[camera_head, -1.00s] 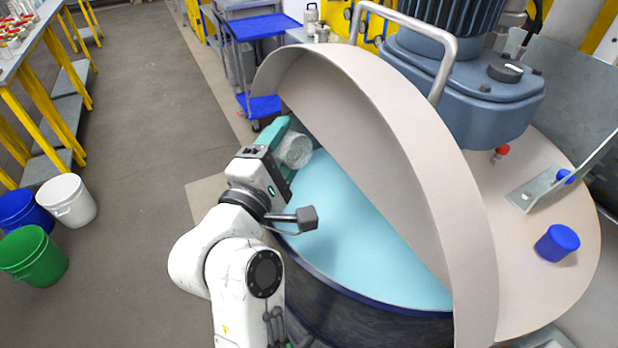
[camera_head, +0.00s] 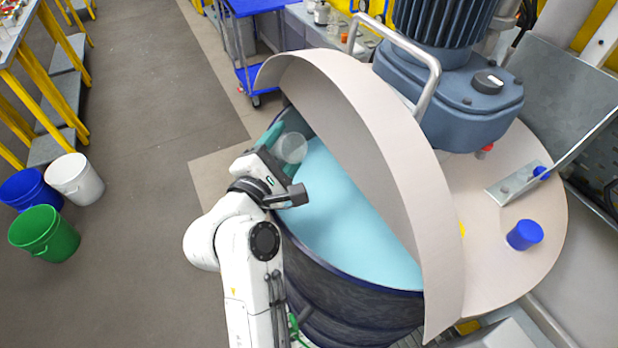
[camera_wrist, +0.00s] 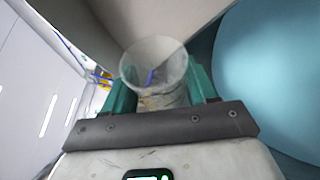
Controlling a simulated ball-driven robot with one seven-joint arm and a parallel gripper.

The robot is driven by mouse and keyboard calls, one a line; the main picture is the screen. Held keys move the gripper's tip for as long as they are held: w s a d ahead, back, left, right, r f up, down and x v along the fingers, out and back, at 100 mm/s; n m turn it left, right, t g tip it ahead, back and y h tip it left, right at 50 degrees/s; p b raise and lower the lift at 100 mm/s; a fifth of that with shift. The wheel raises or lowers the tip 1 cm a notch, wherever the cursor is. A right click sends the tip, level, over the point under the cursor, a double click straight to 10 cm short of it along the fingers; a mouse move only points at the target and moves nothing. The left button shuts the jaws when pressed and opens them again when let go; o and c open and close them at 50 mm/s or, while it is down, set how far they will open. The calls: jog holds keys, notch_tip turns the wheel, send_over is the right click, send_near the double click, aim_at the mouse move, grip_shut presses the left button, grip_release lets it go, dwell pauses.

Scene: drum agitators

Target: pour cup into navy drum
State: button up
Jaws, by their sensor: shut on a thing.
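My gripper (camera_head: 282,158) has teal fingers and is shut on a clear cup (camera_head: 291,148), over the near-left part of the navy drum's opening. In the head view the cup is tilted and its round end shows. The wrist view shows the cup (camera_wrist: 156,72) between both fingers, with faint marks on its wall; I see no clear contents. The navy drum (camera_head: 340,292) is open on its near side and holds light blue liquid (camera_head: 345,215). The drum's liquid also fills the right of the wrist view (camera_wrist: 268,75).
A beige half lid with a raised curved wall (camera_head: 385,140) covers the drum's far side, close to the cup. A blue-grey motor (camera_head: 450,100) with a handle stands on it. White (camera_head: 75,180), blue (camera_head: 25,190) and green (camera_head: 44,233) buckets stand left on open floor.

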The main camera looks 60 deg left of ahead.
jog(key=n, duration=0.1)
jog(key=f+n+g+h, duration=0.1)
jog(key=shift+a+f+n, duration=0.2)
jog(key=shift+n, duration=0.2)
jog(key=shift+s+a+f+n+h, duration=0.1)
jog(key=shift+a+f+n+h, duration=0.05)
jog(key=shift+a+n+h, duration=0.2)
jog(key=shift+s+a+r+n+h, duration=0.1)
jog(key=shift+a+r+n+h, duration=0.1)
jog(key=shift+a+n+h, duration=0.25)
jog(key=shift+s+a+r+n+h, duration=0.1)
jog(key=shift+a+r+n+h, duration=0.1)
jog(key=shift+a+n, duration=0.4)
jog(key=shift+s+a+f+n+g+h, duration=0.15)
jog(key=shift+a+f+n+h, duration=0.25)
jog(key=shift+a+n+h, duration=0.2)
jog(key=shift+a+f+n+g+h, duration=0.15)
jog(key=shift+a+f+n+h, duration=0.25)
jog(key=shift+n, duration=0.3)
jog(key=shift+s, duration=0.15)
